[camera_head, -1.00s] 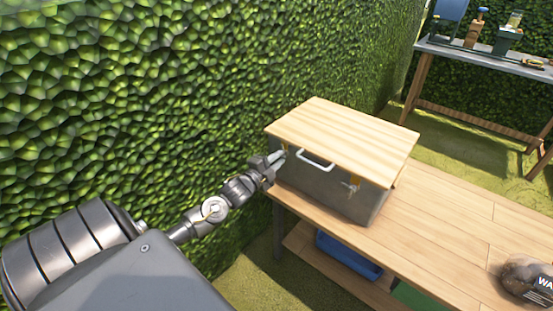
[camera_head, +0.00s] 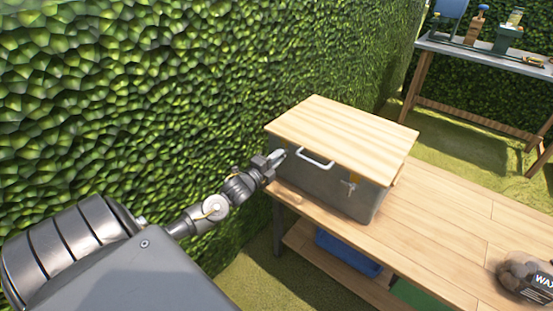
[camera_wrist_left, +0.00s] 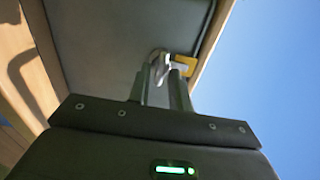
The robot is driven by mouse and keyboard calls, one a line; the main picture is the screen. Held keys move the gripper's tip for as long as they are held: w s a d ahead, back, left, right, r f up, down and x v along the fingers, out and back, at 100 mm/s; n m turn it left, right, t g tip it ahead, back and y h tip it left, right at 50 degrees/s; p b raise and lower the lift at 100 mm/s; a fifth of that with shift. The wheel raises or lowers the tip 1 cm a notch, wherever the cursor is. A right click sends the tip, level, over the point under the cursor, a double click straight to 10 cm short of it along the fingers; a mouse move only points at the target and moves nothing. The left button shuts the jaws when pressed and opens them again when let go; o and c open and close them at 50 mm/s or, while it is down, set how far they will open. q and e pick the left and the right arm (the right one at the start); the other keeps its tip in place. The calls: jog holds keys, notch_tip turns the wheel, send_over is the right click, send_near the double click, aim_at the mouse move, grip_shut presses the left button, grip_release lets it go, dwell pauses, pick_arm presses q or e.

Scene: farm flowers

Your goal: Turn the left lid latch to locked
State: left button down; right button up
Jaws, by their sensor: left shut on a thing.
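A grey box with a pale wooden lid (camera_head: 345,137) stands on the wooden bench, its lid closed. My left gripper (camera_head: 279,155) is at the left end of the box's front, just under the lid edge, and hides the left latch in the head view. In the left wrist view, the left latch (camera_wrist_left: 157,58) is a silver lever beside a yellow bracket (camera_wrist_left: 184,64), and my left fingers (camera_wrist_left: 160,75) are shut on it. The right latch (camera_head: 349,187) hangs on the front at the right. My right gripper is not in view.
A white lid handle (camera_head: 315,160) sits between the latches, close to my left gripper. A hedge (camera_head: 150,110) rises close behind my left arm. The bench top (camera_head: 440,215) is clear right of the box, up to a dark bag (camera_head: 527,278).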

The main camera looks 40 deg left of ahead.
pick_arm(q)
jog(key=c, duration=1.3)
grip_release()
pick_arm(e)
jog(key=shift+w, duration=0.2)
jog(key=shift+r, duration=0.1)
pick_arm(q)
jog(key=s, duration=1)
jog(key=shift+s+d, duration=0.1)
jog(key=shift+s, duration=0.25)
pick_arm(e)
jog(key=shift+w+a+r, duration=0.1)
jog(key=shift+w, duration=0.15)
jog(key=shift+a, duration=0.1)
